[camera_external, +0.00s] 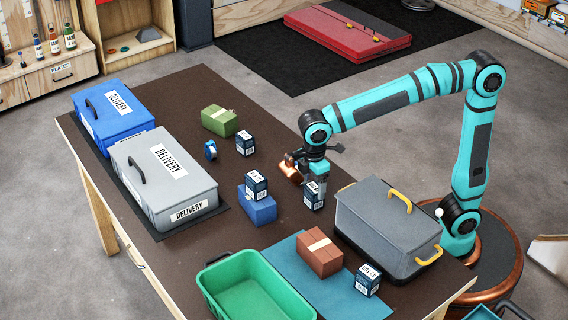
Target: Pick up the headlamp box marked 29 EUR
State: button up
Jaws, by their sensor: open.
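Several small dark blue boxes with white labels stand on the brown table. One small box (314,197) is directly below my gripper (318,176), its top close to or between the fingers. A second box (245,145) stands farther back. A third box (256,186) is on top of a blue block (261,210). A fourth box (368,282) stands at the front on a teal mat. The label prints are too small to read, so I cannot tell which box is marked 29 EUR. My gripper is open and points down; whether it touches the box is unclear.
A copper-coloured object (290,169) is close left of my gripper. A grey lidded case (385,222) with yellow handles stands right. A brown taped box (319,255), green tub (254,288), green package (219,121), blue roll (210,150) and grey delivery box (162,180) also occupy the table.

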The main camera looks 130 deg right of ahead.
jog(key=shift+s+a+f, duration=0.1)
jog(key=shift+f, duration=2.5)
jog(key=c, duration=1.1)
